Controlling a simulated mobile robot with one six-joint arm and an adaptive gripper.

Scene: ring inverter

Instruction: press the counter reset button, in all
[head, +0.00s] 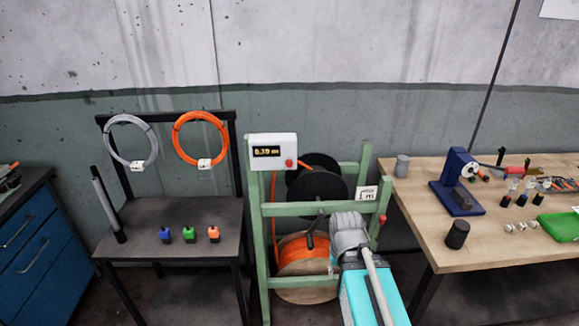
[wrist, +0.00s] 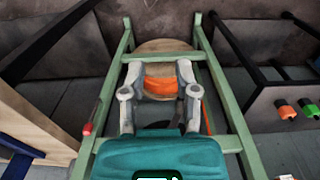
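The counter (head: 266,142) is a white box on top of the left side of the green frame. It has a lit display (head: 267,152) with small digits, and the red reset button (head: 289,163) is at its lower right. My gripper (head: 345,222) is to the right of and below the counter, in front of the green frame and apart from the button. In the wrist view its two grey fingers (wrist: 160,72) stand apart with nothing held between them. The counter and button are not seen in the wrist view.
The green frame (head: 259,235) holds black reels (head: 318,186) and an orange cable spool (head: 300,250). A rack (head: 175,113) on the left carries a grey and an orange cable ring. A wooden workbench (head: 425,190) with tools stands right. The space before the counter is clear.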

